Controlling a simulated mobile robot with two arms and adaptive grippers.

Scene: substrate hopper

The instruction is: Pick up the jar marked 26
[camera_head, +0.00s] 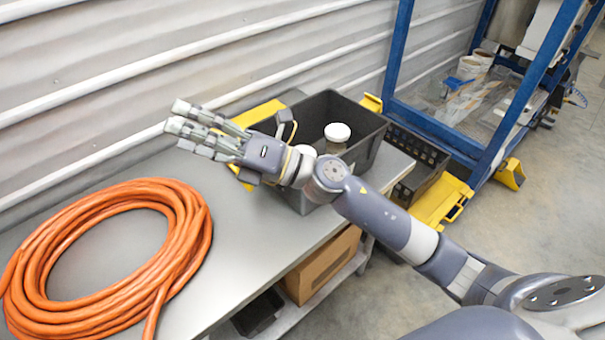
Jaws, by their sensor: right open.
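A jar with a white lid (337,133) stands in a dark grey bin (372,136) on the bench. Its clear body shows only in part, and I cannot read any number on it. My right gripper (181,124) is open and empty, with its fingers pointing left over the bench. It is left of the bin, apart from the jar. My right forearm and wrist pass in front of the bin and hide part of its front wall. My left gripper is not in view.
An orange hose coil (190,240) covers the bench's left part. The grey bench top (250,235) is clear between coil and bin. A blue frame (397,45) stands right of the bin, near a black crate (420,165). A corrugated wall (120,70) runs behind.

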